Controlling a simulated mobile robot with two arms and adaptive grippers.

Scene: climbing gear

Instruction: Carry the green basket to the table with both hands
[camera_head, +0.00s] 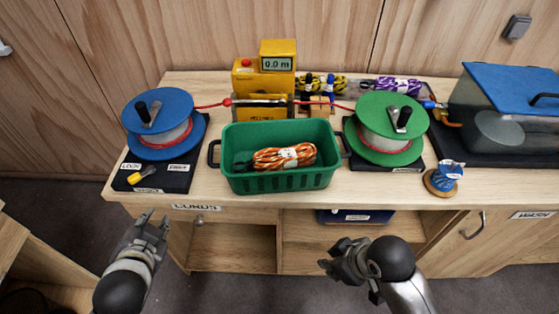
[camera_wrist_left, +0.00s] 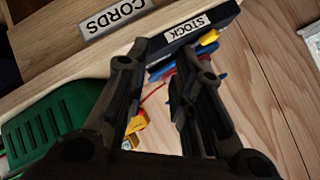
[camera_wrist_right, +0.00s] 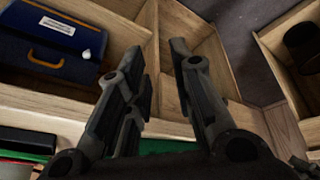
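The green basket (camera_head: 280,180) sits on the wooden worktop near its front edge, with a coil of orange and white rope (camera_head: 284,157) in it. It has a dark handle on its left side (camera_head: 213,153) and another on its right side (camera_head: 345,146). My left gripper (camera_head: 153,223) is open and empty, in front of and below the worktop, left of the basket. The basket also shows in the left wrist view (camera_wrist_left: 50,122). My right gripper (camera_head: 332,256) is open and empty, low in front of the shelves, right of the basket.
A blue reel (camera_head: 158,112) stands left of the basket and a green reel (camera_head: 388,118) right of it, joined by a red cord. A yellow meter (camera_head: 264,75) stands behind. A small blue spool (camera_head: 446,176) and clear blue-lidded box (camera_head: 505,105) are at right. Shelves hold a blue case (camera_head: 356,216).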

